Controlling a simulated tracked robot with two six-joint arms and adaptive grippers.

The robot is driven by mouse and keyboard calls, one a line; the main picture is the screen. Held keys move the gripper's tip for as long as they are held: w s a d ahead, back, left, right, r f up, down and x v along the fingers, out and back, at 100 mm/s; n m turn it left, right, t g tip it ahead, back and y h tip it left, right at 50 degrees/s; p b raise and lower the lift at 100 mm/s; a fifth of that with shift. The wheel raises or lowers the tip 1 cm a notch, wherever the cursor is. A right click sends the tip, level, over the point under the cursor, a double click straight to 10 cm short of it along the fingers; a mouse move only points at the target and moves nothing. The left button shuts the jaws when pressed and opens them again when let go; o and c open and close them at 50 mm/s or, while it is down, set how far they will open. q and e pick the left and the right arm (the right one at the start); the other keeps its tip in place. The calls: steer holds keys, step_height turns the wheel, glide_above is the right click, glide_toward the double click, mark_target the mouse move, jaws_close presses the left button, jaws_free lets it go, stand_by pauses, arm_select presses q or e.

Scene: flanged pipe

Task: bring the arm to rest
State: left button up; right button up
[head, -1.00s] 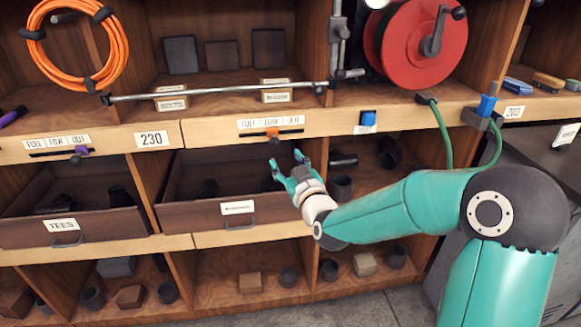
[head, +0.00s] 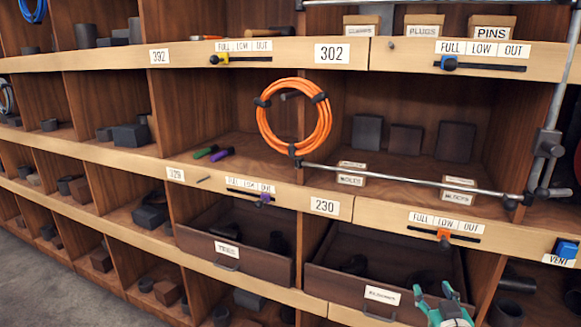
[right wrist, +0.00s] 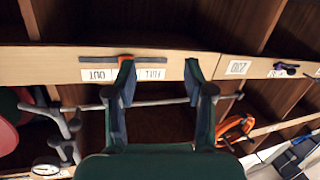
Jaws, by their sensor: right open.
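My right gripper (head: 434,290) shows at the bottom right of the head view, teal, with its two fingers spread and nothing between them. It is in front of the right-hand open drawer (head: 345,285), to the right of the drawer's label. In the right wrist view the same gripper (right wrist: 158,72) has its fingers apart, with the shelf edge beyond, seen upside down. The orange slider (head: 444,235) sits under LOW, above the gripper and apart from it. Most of my right arm is outside the head view. My left gripper is not in view.
A metal rail (head: 400,180) runs along the shelf front above the gripper. An orange cable coil (head: 294,118) hangs at the middle post. The left drawer (head: 205,238), labelled TEES, is also open. A blue VENT part (head: 567,248) is at the right edge. Grey floor shows at lower left.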

steer(key=s+a+f+n+g+y+p, duration=0.1)
steer(key=s+a+f+g+y+p, duration=0.2)
steer(key=a+f, duration=0.55)
steer(key=s+a+f+g+y+p, duration=0.2)
steer(key=s+a+f+g, duration=0.25)
steer(key=f, duration=0.65)
arm_select(q)
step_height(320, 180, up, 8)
steer(key=p, duration=0.1)
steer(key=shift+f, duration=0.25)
arm_select(e)
steer(key=s+a+f+m+g+y, duration=0.1)
steer(key=s+a+f+g, duration=0.3)
steer(key=s, duration=0.5)
steer(key=s+a+f+m+g+y, duration=0.1)
steer(key=s+a+f+g, duration=0.3)
steer(key=s, duration=0.6)
steer(key=shift+s+a+f+m, duration=0.25)
steer(key=shift+f+m, duration=0.1)
steer(key=shift+m, duration=0.15)
steer(key=shift+w, duration=0.1)
